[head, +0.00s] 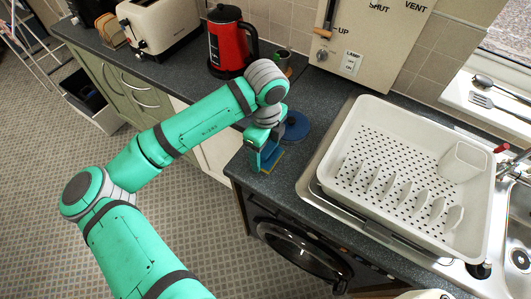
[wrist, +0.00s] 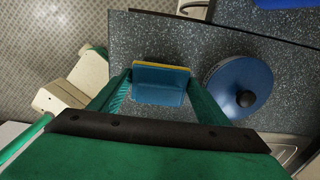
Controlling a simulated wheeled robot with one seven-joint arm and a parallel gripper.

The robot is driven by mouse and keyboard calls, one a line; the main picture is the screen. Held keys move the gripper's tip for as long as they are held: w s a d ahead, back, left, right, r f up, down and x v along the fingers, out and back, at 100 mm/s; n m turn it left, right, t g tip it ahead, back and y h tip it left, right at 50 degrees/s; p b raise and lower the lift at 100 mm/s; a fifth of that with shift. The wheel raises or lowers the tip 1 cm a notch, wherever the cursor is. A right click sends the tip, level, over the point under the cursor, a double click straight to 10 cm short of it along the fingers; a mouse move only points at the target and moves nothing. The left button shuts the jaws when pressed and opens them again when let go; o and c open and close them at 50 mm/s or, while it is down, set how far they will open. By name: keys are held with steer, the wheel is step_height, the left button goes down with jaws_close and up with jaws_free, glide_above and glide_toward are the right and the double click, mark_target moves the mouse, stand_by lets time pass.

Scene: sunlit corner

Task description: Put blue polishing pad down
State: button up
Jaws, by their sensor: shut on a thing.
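My gripper (head: 266,150) is low over the front corner of the dark speckled counter (head: 345,84). It is shut on the blue polishing pad (wrist: 158,86), a small blue block with a yellow edge, which lies between the two fingers in the wrist view. In the head view the pad (head: 271,159) is partly hidden by the fingers. I cannot tell whether it touches the counter. A round blue disc with a black knob (wrist: 240,88) lies on the counter just right of the gripper, apart from the pad; it also shows in the head view (head: 295,126).
A white dish rack (head: 350,135) stands right of the gripper, beside the sink (head: 515,215). A red kettle (head: 228,42), a small dark cup (head: 284,58) and a cream toaster (head: 160,25) stand behind. The counter's front edge is close to the gripper.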

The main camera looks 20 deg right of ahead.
steer(key=shift+f, duration=0.75)
steer(key=shift+f, duration=0.3)
